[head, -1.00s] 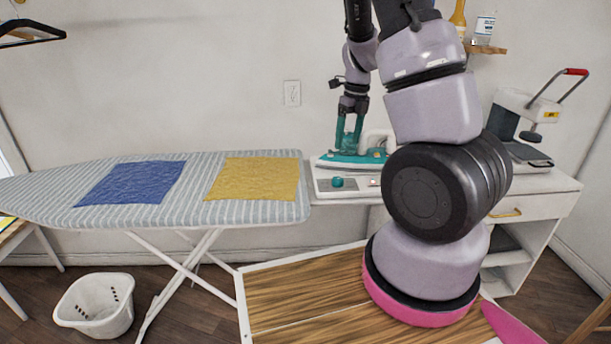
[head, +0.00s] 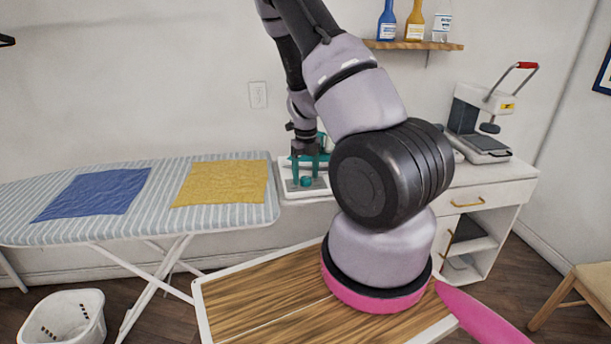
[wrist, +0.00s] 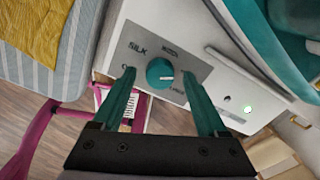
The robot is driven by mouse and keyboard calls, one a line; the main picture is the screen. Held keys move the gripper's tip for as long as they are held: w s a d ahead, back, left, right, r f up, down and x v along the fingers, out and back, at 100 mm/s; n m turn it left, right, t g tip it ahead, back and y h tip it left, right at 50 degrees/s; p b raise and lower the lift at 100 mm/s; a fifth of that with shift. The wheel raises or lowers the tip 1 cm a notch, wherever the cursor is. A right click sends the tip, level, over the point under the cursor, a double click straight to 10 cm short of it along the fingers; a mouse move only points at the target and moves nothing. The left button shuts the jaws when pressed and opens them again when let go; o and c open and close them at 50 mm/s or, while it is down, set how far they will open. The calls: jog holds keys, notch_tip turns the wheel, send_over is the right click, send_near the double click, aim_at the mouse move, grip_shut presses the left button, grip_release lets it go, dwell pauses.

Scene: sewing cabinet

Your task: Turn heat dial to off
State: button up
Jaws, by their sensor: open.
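The heat dial (wrist: 160,73) is a round teal knob with a white mark that points right in the wrist view. It sits on a grey panel (wrist: 197,70) with the word SILK to its left and another word at lower right. A label at lower left is partly hidden by a finger. The dial also shows small in the head view (head: 306,182). My gripper (wrist: 157,72) is open, with its teal fingers on either side of the dial. I cannot tell whether they touch it. The gripper also shows in the head view (head: 306,177).
The iron (wrist: 262,40) stands right beside the dial panel. The ironing board (head: 155,215) with blue and yellow cloths is to the left. A press (head: 482,120) stands on the cabinet at right.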

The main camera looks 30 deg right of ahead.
jog(key=shift+f, duration=0.2)
grip_shut()
